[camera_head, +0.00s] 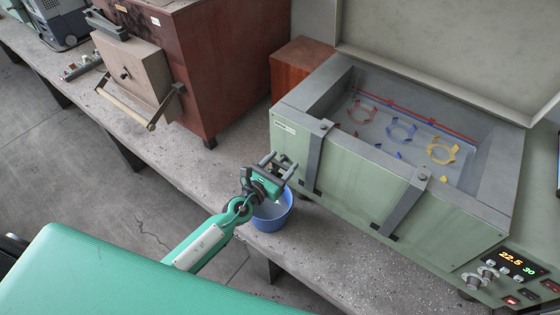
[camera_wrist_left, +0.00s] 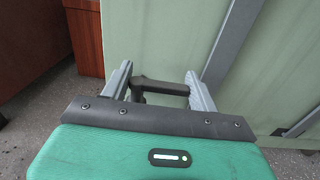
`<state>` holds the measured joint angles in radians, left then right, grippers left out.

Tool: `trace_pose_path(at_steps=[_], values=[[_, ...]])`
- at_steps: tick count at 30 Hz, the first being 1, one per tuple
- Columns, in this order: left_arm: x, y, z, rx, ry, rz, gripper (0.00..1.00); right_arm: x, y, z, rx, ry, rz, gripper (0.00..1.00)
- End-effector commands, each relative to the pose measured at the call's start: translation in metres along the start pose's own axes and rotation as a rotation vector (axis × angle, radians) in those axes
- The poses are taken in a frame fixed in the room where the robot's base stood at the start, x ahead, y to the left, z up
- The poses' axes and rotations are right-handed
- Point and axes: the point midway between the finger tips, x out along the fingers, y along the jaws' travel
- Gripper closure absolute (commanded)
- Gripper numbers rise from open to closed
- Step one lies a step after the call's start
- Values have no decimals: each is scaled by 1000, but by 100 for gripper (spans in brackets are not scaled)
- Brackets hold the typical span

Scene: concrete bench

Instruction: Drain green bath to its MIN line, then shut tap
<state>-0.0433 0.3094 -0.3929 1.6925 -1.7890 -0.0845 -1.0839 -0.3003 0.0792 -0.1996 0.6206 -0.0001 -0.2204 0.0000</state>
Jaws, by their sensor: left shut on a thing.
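The green bath (camera_head: 350,180) stands on the bench with its lid up. A red line (camera_head: 412,112) runs along its inner far wall, with blue just below it. Clear water seems to lie inside; I cannot tell its exact level or read any MIN mark. My left gripper (camera_head: 277,164) is at the bath's left front, shut on the dark tap handle (camera_wrist_left: 163,88), which lies between the fingers in the left wrist view. The tap's spout is mostly hidden by the gripper. A blue bucket (camera_head: 272,222) stands below it, with pale contents; no stream can be made out.
Red, blue and yellow (camera_head: 442,151) ring holders sit in the bath. Two grey straps (camera_head: 402,205) cross its front. A control panel (camera_head: 510,264) shows 22.5 and 30. A red-brown furnace (camera_head: 225,60) stands left. The bench (camera_head: 320,245) is bare near its front edge.

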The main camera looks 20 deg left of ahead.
Motion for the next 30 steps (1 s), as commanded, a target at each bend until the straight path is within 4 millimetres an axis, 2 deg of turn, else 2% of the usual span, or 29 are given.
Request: trace_pose_path(at_steps=[11, 12, 15, 25, 30], values=[[0, -1, -1, -2, 1, 2, 62, 0, 0, 0, 0, 0, 0, 64], [0, -1, -1, -2, 1, 2, 33, 0, 0, 0, 0, 0, 0, 64], [0, -1, -1, -2, 1, 2, 18, 0, 0, 0, 0, 0, 0, 64], [-3, 0, -1, -1, 0, 3, 18, 0, 0, 0, -1, 0, 0, 64], [-21, 0, -3, -2, 2, 3, 18, 4, 0, 1, -1, 0, 0, 64]])
